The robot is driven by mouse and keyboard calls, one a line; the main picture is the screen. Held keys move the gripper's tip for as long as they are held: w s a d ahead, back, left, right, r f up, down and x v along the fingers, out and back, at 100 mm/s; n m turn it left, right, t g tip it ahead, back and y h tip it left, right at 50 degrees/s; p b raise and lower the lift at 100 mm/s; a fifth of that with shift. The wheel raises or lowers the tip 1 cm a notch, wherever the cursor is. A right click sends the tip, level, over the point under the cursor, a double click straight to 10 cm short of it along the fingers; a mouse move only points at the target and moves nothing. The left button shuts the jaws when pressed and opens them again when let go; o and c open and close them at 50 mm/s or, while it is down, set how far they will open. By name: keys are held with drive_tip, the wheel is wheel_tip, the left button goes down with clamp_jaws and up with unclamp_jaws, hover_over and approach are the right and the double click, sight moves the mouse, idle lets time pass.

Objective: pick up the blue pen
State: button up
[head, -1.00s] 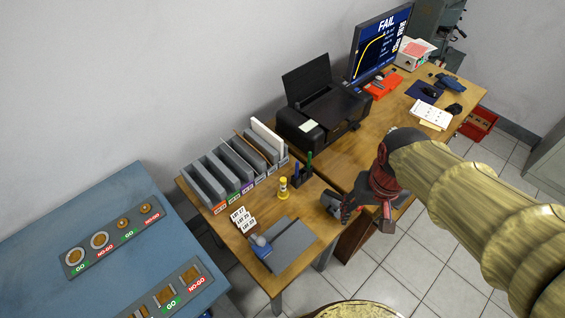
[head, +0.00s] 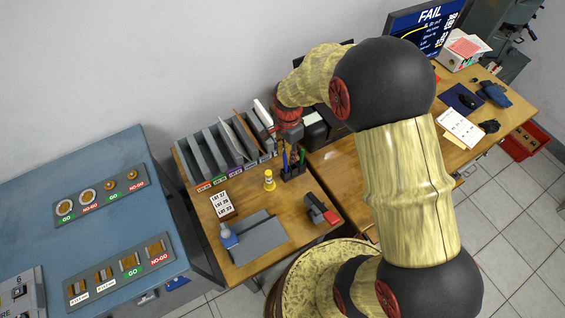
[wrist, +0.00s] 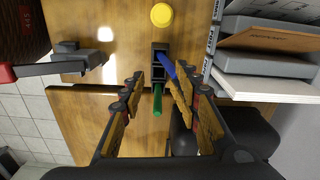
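The blue pen (head: 285,161) stands in a small dark pen holder (head: 292,175) on the wooden desk. A green pen (head: 302,157) stands in the same holder. In the wrist view the blue pen (wrist: 168,68) leans from the holder (wrist: 158,72) towards the right finger, and the green pen (wrist: 157,102) is to its left and lower. My gripper (head: 289,146) is above the holder, pointing down. In the wrist view my gripper (wrist: 157,80) is open, with the holder between its fingertips in the picture. The right finger overlaps the blue pen's edge; I cannot tell whether they touch.
Grey file racks (head: 213,150) line the wall side, close to my gripper.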

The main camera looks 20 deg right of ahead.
sight(286, 169)
drive_tip(key=shift+f+m, duration=0.1)
drive_tip(key=shift+m, duration=0.4)
drive_tip(key=shift+f, duration=0.35)
drive_tip(key=shift+s+f+b, duration=0.2)
drive_tip(key=shift+f+b, duration=0.1)
drive_tip(key=shift+f, duration=0.65)
drive_tip(key=f, duration=0.1)
drive_tip(key=f+b, duration=0.1)
drive_tip(key=f, duration=0.3)
drive_tip(key=shift+a+f, duration=0.1)
drive_tip(key=shift+a, duration=0.2)
drive_tip(key=shift+c, duration=0.2)
drive_tip(key=shift+w, duration=0.1)
drive_tip(key=c, duration=0.6)
drive_tip(key=shift+c, duration=0.6)
